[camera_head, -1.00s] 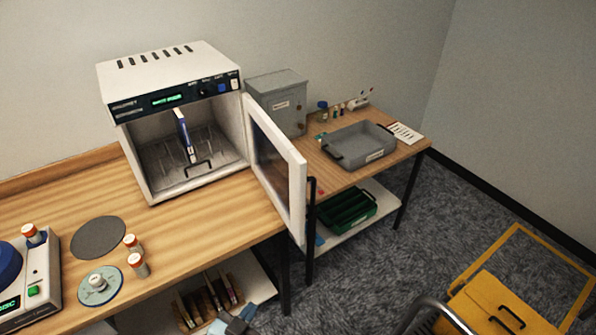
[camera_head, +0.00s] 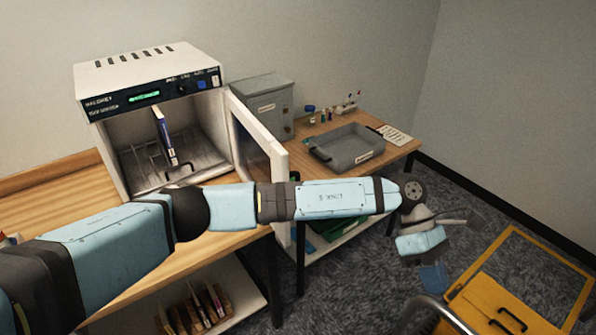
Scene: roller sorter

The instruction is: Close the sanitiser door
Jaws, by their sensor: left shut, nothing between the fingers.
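The white sanitiser (camera_head: 130,72) stands on the wooden bench at the left, its front open. Its door (camera_head: 278,158) is swung wide open to the right and projects toward me. A blue and white item (camera_head: 165,137) stands in the rack inside the chamber. My left arm reaches across in front of the sanitiser and hides the door's lower part and handle. My left gripper (camera_head: 434,278) is right of the door, over the floor, pointing down, shut and empty. My right gripper is not in view.
A second table right of the door holds a grey box (camera_head: 262,108), a grey tray (camera_head: 345,147) and small bottles. A green crate (camera_head: 338,228) is on its lower shelf. A yellow cart (camera_head: 500,300) stands at the lower right. Carpet lies between.

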